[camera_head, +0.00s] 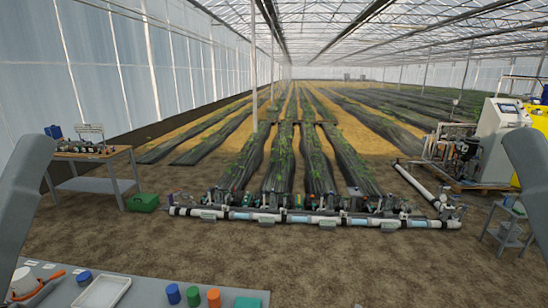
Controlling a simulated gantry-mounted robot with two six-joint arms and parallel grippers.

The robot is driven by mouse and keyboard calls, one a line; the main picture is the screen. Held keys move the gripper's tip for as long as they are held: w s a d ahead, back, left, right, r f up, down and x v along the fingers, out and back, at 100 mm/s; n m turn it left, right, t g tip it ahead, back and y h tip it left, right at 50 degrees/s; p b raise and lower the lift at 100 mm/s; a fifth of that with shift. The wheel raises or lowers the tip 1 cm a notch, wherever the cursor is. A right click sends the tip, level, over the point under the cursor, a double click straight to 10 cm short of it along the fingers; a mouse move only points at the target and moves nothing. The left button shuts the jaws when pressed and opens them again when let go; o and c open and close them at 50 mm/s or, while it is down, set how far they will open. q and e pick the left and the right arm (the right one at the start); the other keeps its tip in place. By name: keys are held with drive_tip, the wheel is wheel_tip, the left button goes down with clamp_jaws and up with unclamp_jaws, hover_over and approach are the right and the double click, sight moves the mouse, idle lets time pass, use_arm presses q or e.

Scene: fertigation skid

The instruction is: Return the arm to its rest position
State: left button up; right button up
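My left arm (22,185) comes in along the left edge and my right arm (528,170) along the right edge. Both are grey links cut off by the frame. Neither gripper shows in the head view, so I cannot see whether they hold anything. The arms hang apart, one on each side, with the middle of the view clear between them.
A grey bench (140,290) at the lower left holds a white tray (103,292), blue, green and orange cups (193,296) and an orange-handled tool (40,285). A pipe manifold (310,217) crosses the soil ahead. A wooden table (95,155) stands left, a small stand (505,228) right.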

wheel_tip(320, 180, up, 22)
drive_tip(key=f+n+p, duration=0.1)
drive_tip(key=p, duration=2.1)
wheel_tip(320, 180, down, 37)
drive_tip(key=b, duration=3.7)
drive_tip(key=shift+w+d+b, duration=0.15)
drive_tip(key=shift+w+b, duration=0.15)
drive_tip(key=shift+w, duration=0.05)
